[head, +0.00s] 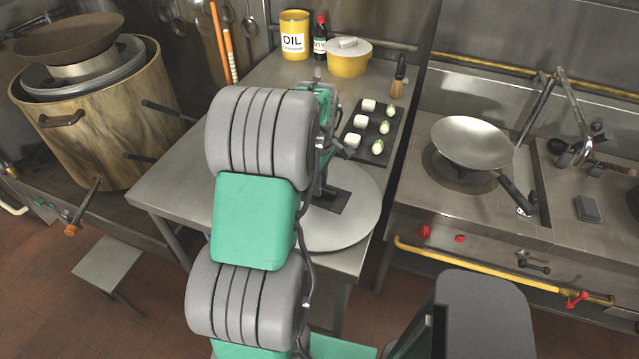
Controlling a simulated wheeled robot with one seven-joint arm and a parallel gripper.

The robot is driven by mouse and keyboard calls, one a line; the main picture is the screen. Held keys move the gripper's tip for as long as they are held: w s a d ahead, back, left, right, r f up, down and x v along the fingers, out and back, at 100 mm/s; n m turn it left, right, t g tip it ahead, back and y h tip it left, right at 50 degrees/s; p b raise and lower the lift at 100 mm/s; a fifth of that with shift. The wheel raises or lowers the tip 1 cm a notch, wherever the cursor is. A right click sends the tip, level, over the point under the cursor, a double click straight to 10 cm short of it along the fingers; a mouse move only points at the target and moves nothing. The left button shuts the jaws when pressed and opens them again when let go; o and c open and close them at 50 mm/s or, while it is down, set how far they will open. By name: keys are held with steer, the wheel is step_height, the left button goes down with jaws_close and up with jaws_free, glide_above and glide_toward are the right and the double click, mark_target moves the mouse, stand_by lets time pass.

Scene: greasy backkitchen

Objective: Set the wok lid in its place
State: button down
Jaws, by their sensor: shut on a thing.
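The wok lid (358,218) is a wide, flat grey disc at the right front of the steel table, partly hidden behind my arm. It reaches to the table's right edge. My gripper (328,194) is over the middle of the lid, shut on it. The fingertips are mostly hidden by my wrist, so the exact grip is hard to see. I cannot tell whether the lid touches the tabletop. The wok (472,142) sits uncovered on the stove to the right, its dark handle pointing toward the front right.
A dark tray (352,151) with white and green pieces lies behind the lid. A yellow pot (347,63), an oil tin (294,40), a dark bottle (320,42) and a brush (398,80) stand behind. A wooden steamer tub (95,120) is left.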

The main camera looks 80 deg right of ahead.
steer(key=shift+r+p, duration=1.95)
steer(key=shift+r, duration=1.1)
